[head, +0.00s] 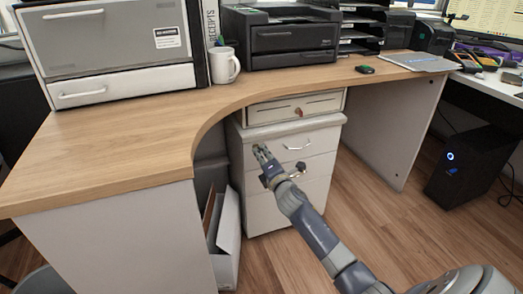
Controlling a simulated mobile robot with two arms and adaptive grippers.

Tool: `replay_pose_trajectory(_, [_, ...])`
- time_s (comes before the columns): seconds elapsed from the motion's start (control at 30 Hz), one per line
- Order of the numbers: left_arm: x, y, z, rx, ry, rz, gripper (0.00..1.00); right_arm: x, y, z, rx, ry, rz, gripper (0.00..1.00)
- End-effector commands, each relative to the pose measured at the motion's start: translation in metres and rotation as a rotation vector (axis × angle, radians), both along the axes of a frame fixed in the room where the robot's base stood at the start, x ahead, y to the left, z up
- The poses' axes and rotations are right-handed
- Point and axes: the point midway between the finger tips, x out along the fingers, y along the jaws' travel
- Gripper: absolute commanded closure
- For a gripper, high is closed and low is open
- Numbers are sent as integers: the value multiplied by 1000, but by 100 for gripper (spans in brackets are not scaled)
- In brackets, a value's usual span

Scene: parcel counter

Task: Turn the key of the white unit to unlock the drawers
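The white drawer unit (318,136) stands on the floor under the wooden desk, with bar handles on its front. A shallow white drawer box (270,113) sits on top of it, with a small reddish item (298,112) on its front that may be a key or tag. I cannot make out a key on the white unit itself. My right gripper (261,150) is in front of the unit's upper left front, pointing up and left. Its fingers are small in view and their gap is unclear. It hides part of the drawer fronts. My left gripper is out of view.
The curved wooden desktop (120,150) overhangs at left and above. A white open box (227,235) with folders stands left of the unit. A black computer tower (470,165) is at right. The floor (365,215) right of the unit is clear.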

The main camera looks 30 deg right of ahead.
Motion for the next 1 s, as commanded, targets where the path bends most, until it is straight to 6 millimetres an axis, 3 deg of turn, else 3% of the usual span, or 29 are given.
replay_pose_trajectory(0.5, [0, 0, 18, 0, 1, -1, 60, 0, -1, -2, 338, -79, -2, 100])
replay_pose_trajectory(1.0, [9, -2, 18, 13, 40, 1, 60, 0, -1, -4, 404, -95, -2, 100])
